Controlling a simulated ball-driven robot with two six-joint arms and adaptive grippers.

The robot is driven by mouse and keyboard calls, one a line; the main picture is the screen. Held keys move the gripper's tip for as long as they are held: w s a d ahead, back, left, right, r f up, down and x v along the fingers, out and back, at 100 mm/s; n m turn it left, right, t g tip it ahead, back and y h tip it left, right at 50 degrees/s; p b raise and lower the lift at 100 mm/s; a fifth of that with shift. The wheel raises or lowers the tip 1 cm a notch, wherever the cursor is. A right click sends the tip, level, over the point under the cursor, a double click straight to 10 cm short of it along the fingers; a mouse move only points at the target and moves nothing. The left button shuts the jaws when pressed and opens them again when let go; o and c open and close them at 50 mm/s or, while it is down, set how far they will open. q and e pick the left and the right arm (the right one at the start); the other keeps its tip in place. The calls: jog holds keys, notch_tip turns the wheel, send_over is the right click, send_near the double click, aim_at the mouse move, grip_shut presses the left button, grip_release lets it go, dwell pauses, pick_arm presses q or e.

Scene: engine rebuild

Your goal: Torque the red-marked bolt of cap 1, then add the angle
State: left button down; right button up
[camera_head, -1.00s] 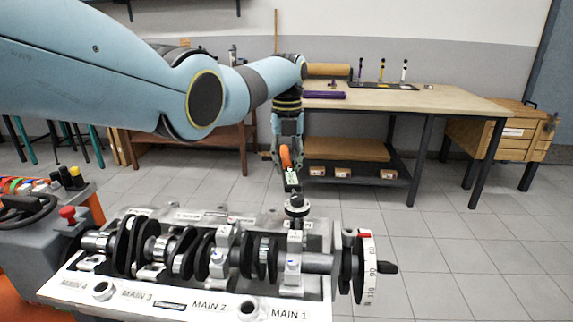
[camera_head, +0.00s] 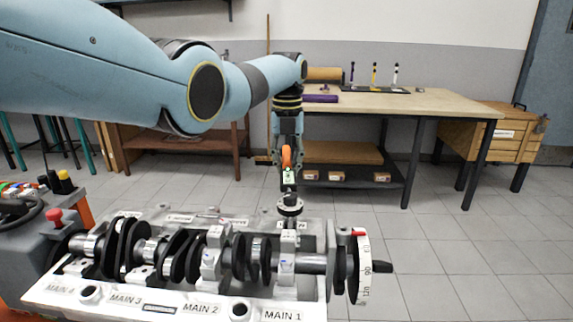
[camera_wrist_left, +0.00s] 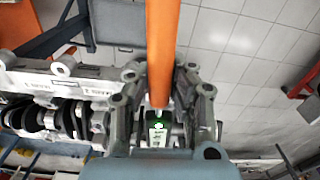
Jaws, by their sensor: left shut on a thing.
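My left gripper (camera_head: 287,150) is shut on an orange-handled torque wrench (camera_head: 287,158) above the engine block. In the left wrist view the orange handle (camera_wrist_left: 160,50) runs between the two fingers of the left gripper (camera_wrist_left: 165,105). The wrench's small display (camera_wrist_left: 158,132) shows a green light. A dark round disc (camera_head: 290,207) at the wrench's lower end sits over the back side of cap 1 (camera_head: 287,262), behind the MAIN 1 label (camera_head: 283,316). The bolt under the disc is hidden, so I cannot tell whether they touch. My right gripper is in neither view.
The crankshaft (camera_head: 150,248) lies in the block (camera_head: 160,300), with a graduated wheel (camera_head: 360,265) at its right end. A grey cart (camera_head: 45,240) with a red knob stands at left. A workbench (camera_head: 440,101) and wooden drawers (camera_head: 505,140) stand behind. The right floor is clear.

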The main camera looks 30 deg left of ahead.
pick_arm(q)
jog(key=shift+w+d+r, duration=0.1)
jog(key=shift+w, duration=0.05)
jog(key=shift+w+d+m+b, duration=0.35)
jog(key=shift+d+m+b, duration=0.25)
jog(key=shift+d+b, duration=0.05)
jog(key=shift+d, duration=0.1)
jog(key=shift+w+d+m+b, duration=0.35)
jog(key=shift+d+m+b, duration=0.15)
jog(key=shift+d+b, duration=0.15)
jog(key=shift+d, duration=0.2)
jog(key=shift+w+d+m+b, duration=0.25)
jog(key=shift+d+m+b, duration=0.2)
jog(key=shift+d+m, duration=0.2)
jog(key=shift+w+d, duration=0.1)
jog(key=shift+d, duration=0.2)
dwell(0.6)
